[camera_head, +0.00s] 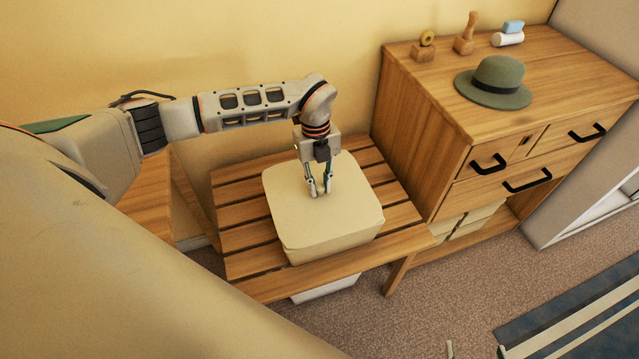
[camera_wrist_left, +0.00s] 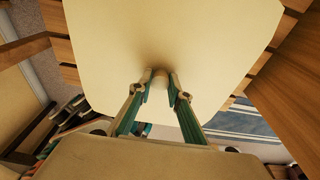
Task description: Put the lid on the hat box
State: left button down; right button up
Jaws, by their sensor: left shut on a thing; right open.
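The hat box (camera_head: 338,247) stands on a slatted wooden bench; only a low strip of its cream side seems to show below the lid. The cream lid (camera_head: 290,212), square with rounded corners, is over the box and hides its opening. I cannot tell whether it is fully seated. My left gripper (camera_head: 320,192) points down and is shut on the lid's small knob, near the lid's middle. The knob (camera_wrist_left: 160,80) shows between the fingertips in the left wrist view. My right gripper (camera_head: 475,351) shows only its fingertips at the bottom edge, apart and empty, over the floor.
The slatted bench (camera_head: 240,240) has bare slats around the box. A wooden dresser (camera_head: 420,135) stands close on the right, with a green hat (camera_head: 497,78) and small items on top. A white container (camera_head: 325,289) is under the bench. A striped rug (camera_head: 580,315) lies lower right.

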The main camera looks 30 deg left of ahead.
pick_arm(q)
jog(key=c, duration=1.8)
grip_release()
jog(key=shift+o, duration=0.4)
jog(key=o, duration=0.4)
jog(key=shift+r, duration=0.1)
jog(key=shift+r+p, duration=1.2)
jog(key=shift+r, duration=0.35)
jog(key=shift+r+p, duration=1.6)
jog(key=shift+r, duration=0.3)
pick_arm(e)
notch_tip(320, 180, up, 8)
jog(key=w+t, duration=0.1)
jog(key=w, duration=0.1)
jog(key=shift+w, duration=0.2)
